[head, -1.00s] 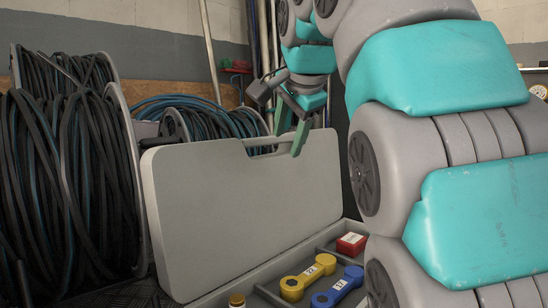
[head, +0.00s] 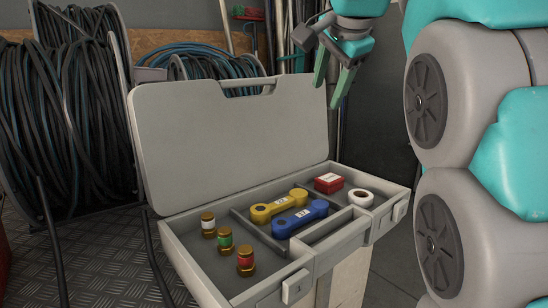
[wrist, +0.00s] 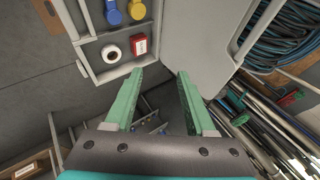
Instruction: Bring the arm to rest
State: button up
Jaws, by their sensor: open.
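My gripper (head: 332,88) is open and empty, with green fingers pointing down, in the upper right of the head view. It hangs near the top right corner of the raised lid of a grey case (head: 172,222), apart from it as far as I can tell. The wrist view also shows the open gripper (wrist: 160,95) with nothing between its fingers. My teal and grey arm links fill the right side of the head view.
The case holds a yellow tool (head: 278,206), a blue tool (head: 300,218), a red box (head: 328,183), a white roll (head: 361,197) and small jars (head: 225,240). Hose reels (head: 85,120) stand at left. Rods (wrist: 275,130) lean behind the lid.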

jog(key=s+d+f+n+g, duration=0.2)
jog(key=s+f, duration=0.2)
jog(key=f, duration=0.4)
jog(key=s+d+f+n+g, duration=0.15)
jog(key=s+f, duration=0.25)
jog(key=f, duration=0.5)
jog(key=s+d+f+n+g, duration=0.15)
jog(key=s+f, duration=0.25)
jog(key=f, duration=0.4)
jog(key=s+f+n+g, duration=0.5)
jog(key=s+f+n, duration=0.1)
jog(key=s+f, duration=1.4)
jog(key=shift+s+d+n+h, duration=0.3)
